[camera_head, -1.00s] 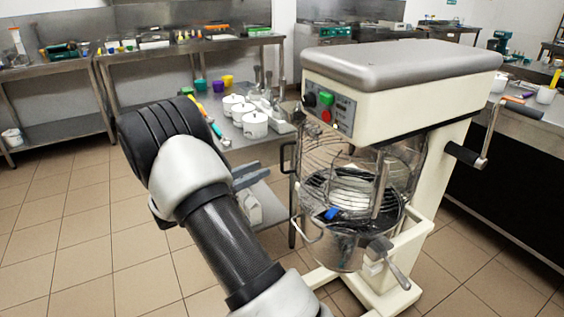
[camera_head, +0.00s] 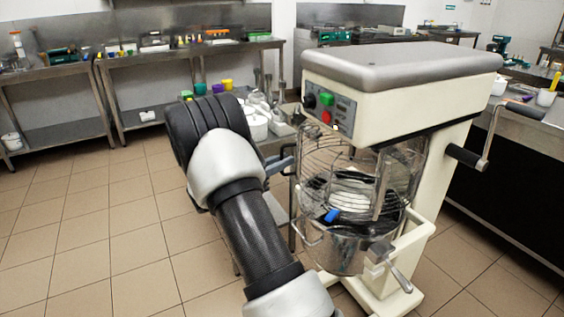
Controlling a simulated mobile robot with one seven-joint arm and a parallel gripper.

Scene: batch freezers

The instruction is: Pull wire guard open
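The mixer (camera_head: 395,75) stands right of centre, cream with a grey top. Its wire guard (camera_head: 316,160) curves around the front, above the steel bowl (camera_head: 340,243). A blue piece (camera_head: 332,215) shows at the guard's lower edge. My arm crosses the left of the mixer and hides most of my gripper. Grey finger parts of my gripper (camera_head: 281,166) show just left of the guard, where its dark side handle was visible before. I cannot tell whether they touch that handle or are open or shut.
A low table with white pots (camera_head: 257,128) stands behind my arm. Steel benches (camera_head: 190,48) line the back wall. A dark counter (camera_head: 510,190) is at the right. A crank handle (camera_head: 466,155) sticks out on the mixer's right. The tiled floor at left is clear.

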